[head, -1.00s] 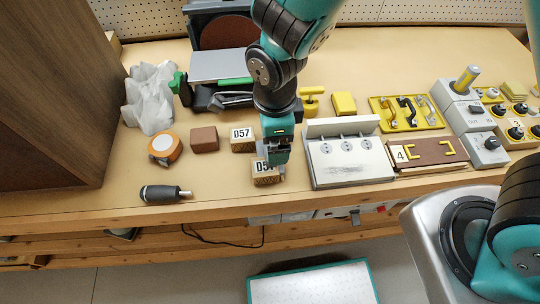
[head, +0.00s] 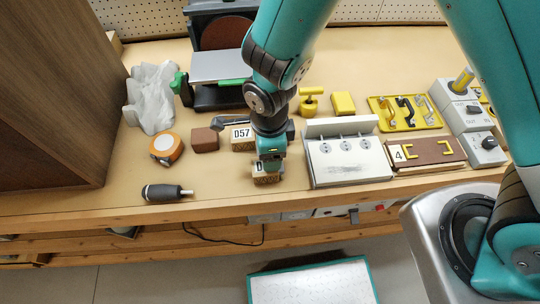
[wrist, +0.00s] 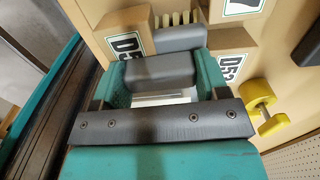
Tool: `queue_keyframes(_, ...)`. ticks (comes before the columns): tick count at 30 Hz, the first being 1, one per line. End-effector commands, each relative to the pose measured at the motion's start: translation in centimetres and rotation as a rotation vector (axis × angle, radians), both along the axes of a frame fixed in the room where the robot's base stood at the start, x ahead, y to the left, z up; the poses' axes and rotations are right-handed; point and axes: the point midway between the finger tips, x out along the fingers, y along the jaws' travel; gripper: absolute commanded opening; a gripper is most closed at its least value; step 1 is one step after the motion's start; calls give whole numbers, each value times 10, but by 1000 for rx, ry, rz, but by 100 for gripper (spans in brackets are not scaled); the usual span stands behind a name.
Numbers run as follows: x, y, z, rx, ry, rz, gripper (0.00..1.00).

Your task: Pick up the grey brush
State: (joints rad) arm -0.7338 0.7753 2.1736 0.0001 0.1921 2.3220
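The grey brush (wrist: 180,38) shows in the wrist view as a dark grey body with pale bristles at its upper edge. It lies between tan blocks. My gripper (wrist: 160,75) is over it, with teal fingers apart on the left and right. A grey block-like part shows between the fingers; I cannot tell whether they touch it. In the head view my gripper (head: 269,163) points down just behind a small labelled block (head: 265,179) near the bench's front edge. There the brush is hidden by the gripper and arm.
Another labelled block (head: 241,134) stands close behind on the left. A brown block (head: 205,140), an orange tape measure (head: 166,149) and a black-handled tool (head: 166,193) lie to the left. A white socket panel (head: 348,162) stands close on the right.

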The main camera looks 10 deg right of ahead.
Motion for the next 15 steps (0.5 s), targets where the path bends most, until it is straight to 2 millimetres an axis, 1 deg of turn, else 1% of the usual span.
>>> queue_keyframes(9, 0, 0, 2, 1, 0, 0, 41)
queue_keyframes(13, 1, 0, 12, 2, -2, 0, 41)
queue_keyframes(15, 0, 0, 20, 2, -2, 0, 41)
